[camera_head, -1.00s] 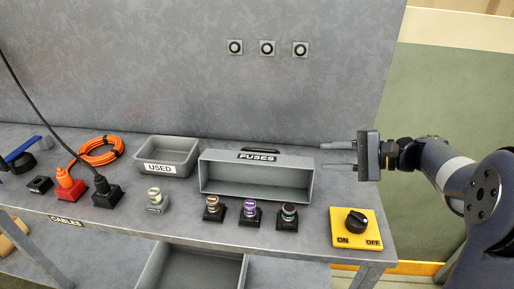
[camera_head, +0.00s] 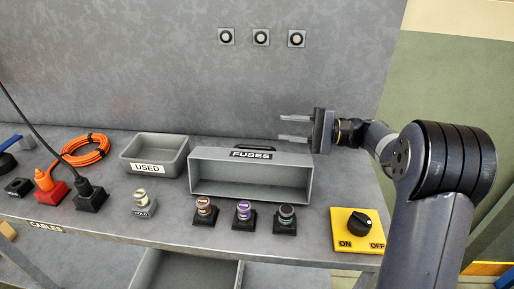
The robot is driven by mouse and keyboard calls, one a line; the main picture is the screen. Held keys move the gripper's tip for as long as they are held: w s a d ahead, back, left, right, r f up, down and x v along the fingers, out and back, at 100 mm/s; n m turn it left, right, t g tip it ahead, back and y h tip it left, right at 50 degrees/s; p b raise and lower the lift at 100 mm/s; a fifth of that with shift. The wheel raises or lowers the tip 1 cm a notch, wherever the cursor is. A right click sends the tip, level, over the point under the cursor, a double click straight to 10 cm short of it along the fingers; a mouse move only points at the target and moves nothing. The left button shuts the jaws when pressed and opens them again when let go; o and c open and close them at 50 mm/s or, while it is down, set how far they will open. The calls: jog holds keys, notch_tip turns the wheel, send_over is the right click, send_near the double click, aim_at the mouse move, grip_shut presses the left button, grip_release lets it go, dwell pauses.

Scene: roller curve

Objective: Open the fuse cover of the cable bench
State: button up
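The grey fuse box (camera_head: 250,193) labelled FUSES stands on the bench, and its front looks open, with an empty-looking inside. The label (camera_head: 251,155) is on its top edge. A dark handle-like bar (camera_head: 256,149) shows just behind the label, mostly hidden. I cannot tell how the cover itself sits. My gripper (camera_head: 281,129) is open and empty, its two fingers pointing left. In the picture it is above and behind the right end of the box, apart from the bar.
A grey USED tray (camera_head: 160,140) stands left of the box. In front are a HOLD post (camera_head: 144,203) and several fuses on black bases (camera_head: 244,213). A yellow ON/OFF switch (camera_head: 358,229) is at the right. Cables (camera_head: 85,151) lie at the left. The back panel (camera_head: 180,70) rises behind.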

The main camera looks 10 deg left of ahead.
send_near(258, 147)
jog(key=shift+s+a+f, duration=0.1)
jog(key=shift+s+a, duration=0.2)
jog(key=shift+a, duration=0.3)
jog(key=shift+s+a, duration=0.3)
jog(key=shift+a, duration=0.3)
jog(key=a, duration=0.1)
jog(key=w+a, duration=0.1)
jog(key=a+f, duration=0.1)
jog(key=shift+w+a, duration=0.25)
jog(key=a, duration=0.2)
jog(key=shift+s+a+r, duration=0.15)
jog(key=shift+s+a, duration=0.2)
jog(key=shift+a, duration=0.05)
jog(key=shift+a+r, duration=0.1)
jog(key=shift+a, duration=0.5)
jog(key=shift+r, duration=0.1)
jog(key=shift+d, duration=0.1)
jog(key=shift+c, duration=0.5)
jog(key=shift+w+r, duration=0.1)
jog(key=shift+r, duration=0.05)
grip_shut()
jog(key=shift+d, duration=0.1)
